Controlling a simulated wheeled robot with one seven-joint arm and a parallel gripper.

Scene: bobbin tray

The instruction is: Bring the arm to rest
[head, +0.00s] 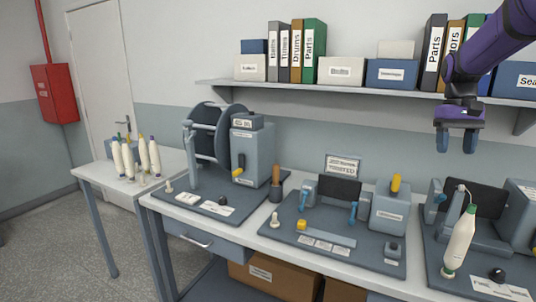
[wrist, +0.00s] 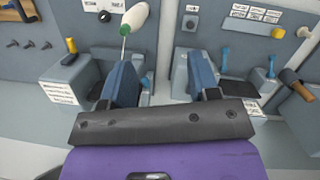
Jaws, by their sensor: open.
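My gripper (head: 457,140) hangs from my purple arm at the upper right of the head view, with its fingers pointing down. It is raised well above the bench, in front of the shelf's lower edge. In the wrist view my gripper (wrist: 160,85) has its two blue fingers wide apart with nothing held between them. Below it in the head view, a white bobbin (head: 459,243) with a green end leans on the right-hand station. The same bobbin (wrist: 139,17) shows past the left finger in the wrist view.
A shelf (head: 370,92) with binders and boxes runs along the wall near my arm. The bench (head: 262,235) carries a large reel machine (head: 210,140) and a middle station (head: 330,238). Several bobbins (head: 128,160) stand on the side table (head: 95,175) at left. Air around my gripper is clear.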

